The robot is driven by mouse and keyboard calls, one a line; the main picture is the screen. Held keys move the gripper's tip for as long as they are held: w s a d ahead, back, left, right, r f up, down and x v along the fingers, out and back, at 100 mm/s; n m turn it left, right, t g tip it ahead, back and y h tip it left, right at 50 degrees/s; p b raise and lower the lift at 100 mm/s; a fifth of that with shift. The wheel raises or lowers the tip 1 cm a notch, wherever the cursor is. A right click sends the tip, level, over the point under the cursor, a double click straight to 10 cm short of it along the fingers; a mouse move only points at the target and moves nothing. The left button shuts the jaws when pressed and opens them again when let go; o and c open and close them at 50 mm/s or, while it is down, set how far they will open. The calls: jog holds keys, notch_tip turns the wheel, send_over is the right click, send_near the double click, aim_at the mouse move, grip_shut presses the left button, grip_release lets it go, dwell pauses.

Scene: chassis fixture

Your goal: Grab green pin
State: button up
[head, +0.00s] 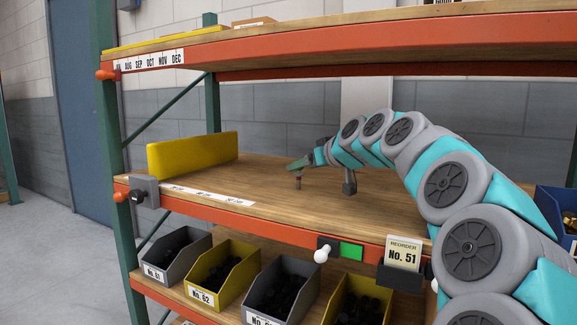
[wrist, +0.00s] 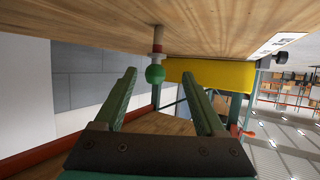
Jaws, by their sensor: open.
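The green pin has a round green head (wrist: 155,74) on a pale and brown stem standing on the wooden shelf; the wrist view shows it upside down. My gripper (wrist: 160,72) is open, and the green head appears between its two fingertips, with no visible contact. In the head view, my gripper (head: 293,165) is low over the middle shelf, and a small brown stem (head: 298,183) stands just below its tip.
A yellow panel (head: 193,152) stands on the shelf to the left. A dark grey post (head: 349,183) stands right of the stem. A white knob (head: 321,255) is on the orange front beam. An upper shelf (head: 300,45) hangs above; bins (head: 220,277) sit below.

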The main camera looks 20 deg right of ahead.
jog(key=shift+x, duration=0.95)
jog(key=shift+d+p+x, duration=0.15)
jog(key=shift+p+x, duration=0.2)
jog(key=shift+x, duration=1.15)
jog(key=shift+d+p+x, duration=0.15)
jog(key=shift+p+x, duration=0.15)
jog(key=shift+x, duration=1.15)
jog(key=shift+c, duration=0.2)
grip_shut()
